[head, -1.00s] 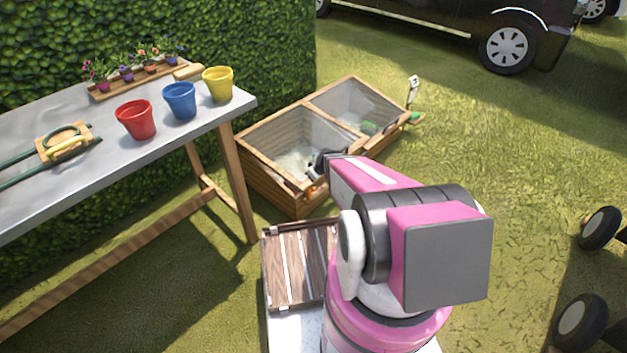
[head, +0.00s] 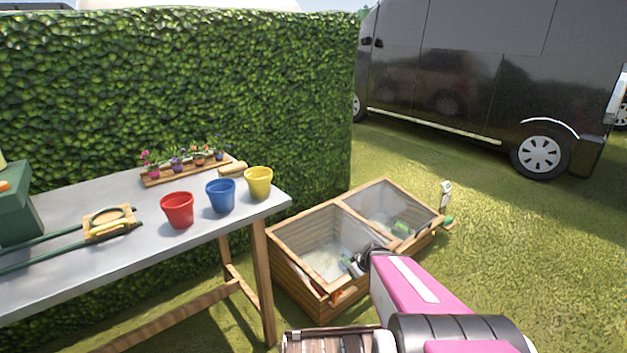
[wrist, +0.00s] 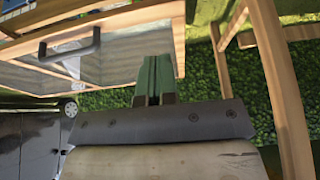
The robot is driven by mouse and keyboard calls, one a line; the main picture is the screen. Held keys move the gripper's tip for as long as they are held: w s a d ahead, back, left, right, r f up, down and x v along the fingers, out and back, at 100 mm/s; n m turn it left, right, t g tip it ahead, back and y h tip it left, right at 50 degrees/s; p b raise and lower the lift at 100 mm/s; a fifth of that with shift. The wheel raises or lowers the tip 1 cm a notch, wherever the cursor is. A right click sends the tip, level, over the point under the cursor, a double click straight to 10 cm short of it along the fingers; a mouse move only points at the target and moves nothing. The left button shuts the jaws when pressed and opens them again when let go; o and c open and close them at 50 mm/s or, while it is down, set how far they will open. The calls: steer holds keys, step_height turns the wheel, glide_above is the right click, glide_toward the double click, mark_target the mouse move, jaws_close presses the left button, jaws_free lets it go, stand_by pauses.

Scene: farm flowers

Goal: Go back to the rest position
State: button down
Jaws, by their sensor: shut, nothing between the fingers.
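My gripper (head: 350,266) shows small and dark at the end of my pink and white arm in the head view. It is over the near front side of the wooden cold frame (head: 290,282), and I cannot tell the exact gap. In the wrist view the two green fingers of my gripper (wrist: 154,75) are together with nothing between them. The cold frame's glazed lid with a dark handle (wrist: 70,47) shows behind them at the upper left.
A grey-topped table (head: 110,273) at left bears red (head: 177,210), blue (head: 220,196) and yellow (head: 258,183) pots and a flower tray (head: 160,180). A slatted wooden crate (head: 330,341) is at the bottom. A hedge (head: 230,90) stands behind. Grass at right is open, with a black van (head: 470,80) beyond.

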steer(key=s+a+r+m+g+h, duration=0.2)
steer(key=s+r+m, duration=0.5)
steer(key=r, duration=0.4)
steer(key=shift+a+r+g+h, duration=0.3)
steer(key=shift+g+h, duration=0.4)
steer(key=shift+g, duration=0.5)
stand_by(0.6)
